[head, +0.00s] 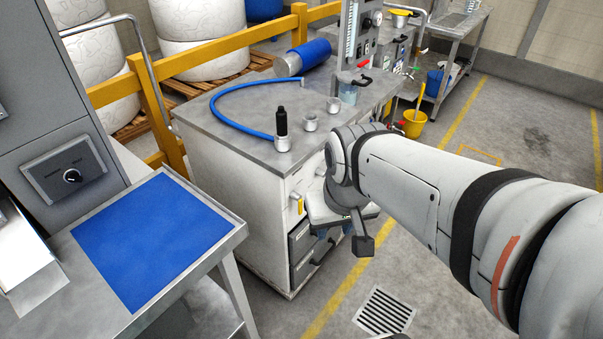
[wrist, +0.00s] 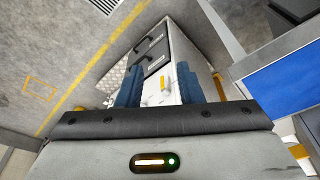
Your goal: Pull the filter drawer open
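The white cabinet (head: 240,215) under the steel worktop has grey drawers (head: 300,243) low in its front, with black bar handles. In the wrist view, two grey drawer fronts (wrist: 157,58) show black handles and pale labels too small to read, so I cannot tell which is the filter drawer. Both look closed. My gripper (wrist: 158,85) has its blue fingers spread apart with nothing held between them. In the head view, my gripper (head: 334,231) is beside the cabinet front, partly hidden by my wrist. It appears apart from the handles.
A bench with a blue mat (head: 150,240) stands at left. A yellow bucket (head: 414,124) stands behind my arm. The floor around the drain grate (head: 384,310) is clear.

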